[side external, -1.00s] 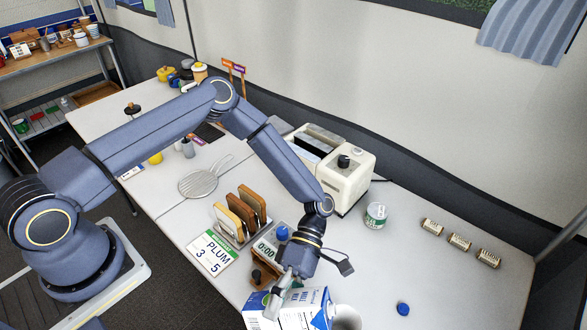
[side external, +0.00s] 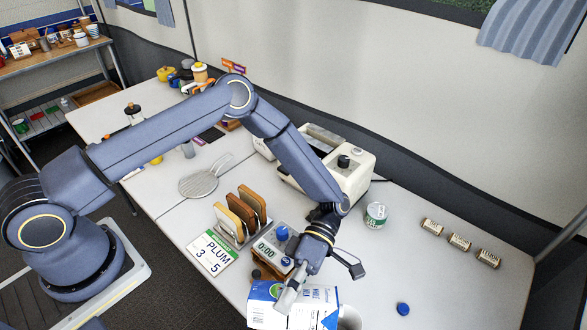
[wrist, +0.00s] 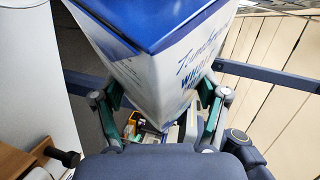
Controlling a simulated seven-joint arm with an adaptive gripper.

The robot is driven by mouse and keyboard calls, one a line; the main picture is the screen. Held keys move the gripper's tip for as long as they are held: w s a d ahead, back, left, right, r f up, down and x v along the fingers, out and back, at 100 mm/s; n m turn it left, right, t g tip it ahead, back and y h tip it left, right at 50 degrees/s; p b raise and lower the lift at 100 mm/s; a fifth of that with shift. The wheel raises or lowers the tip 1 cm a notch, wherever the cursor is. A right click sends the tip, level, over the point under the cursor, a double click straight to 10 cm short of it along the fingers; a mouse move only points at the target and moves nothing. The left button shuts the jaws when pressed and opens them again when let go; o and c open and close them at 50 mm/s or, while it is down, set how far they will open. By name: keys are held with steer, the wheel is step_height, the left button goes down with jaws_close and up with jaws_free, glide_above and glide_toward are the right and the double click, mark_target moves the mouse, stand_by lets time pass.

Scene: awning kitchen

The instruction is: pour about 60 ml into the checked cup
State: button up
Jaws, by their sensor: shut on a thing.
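My gripper (side external: 288,298) is shut on a white and blue carton (side external: 318,305) near the bottom edge of the side view. In the wrist view the carton (wrist: 150,70) fills the upper middle, between the two fingers of my gripper (wrist: 160,112). A pale cup (side external: 350,318) stands just right of the carton in the side view, cut off by the frame edge and partly hidden by the carton. No check pattern shows on it, and its contents are not visible. I see no stream of liquid.
A toaster (side external: 350,175) and a tin (side external: 376,215) stand farther back. A loose blue cap (side external: 403,309) lies at right, with clear table around it.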

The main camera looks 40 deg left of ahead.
steer(key=shift+d+n+g, duration=0.1)
steer(key=shift+n+g, duration=0.2)
steer(key=shift+n, duration=0.2)
steer(key=shift+w+r, duration=0.1)
steer(key=shift+r, duration=0.1)
steer(key=shift+r+n+g, duration=0.1)
steer(key=shift+n+g, duration=0.2)
steer(key=shift+s+a, duration=0.25)
steer(key=shift+s, duration=0.05)
steer(key=shift+s+a+r, duration=0.1)
steer(key=shift+r+n, duration=0.55)
steer(key=shift+n, duration=0.15)
stand_by(1.3)
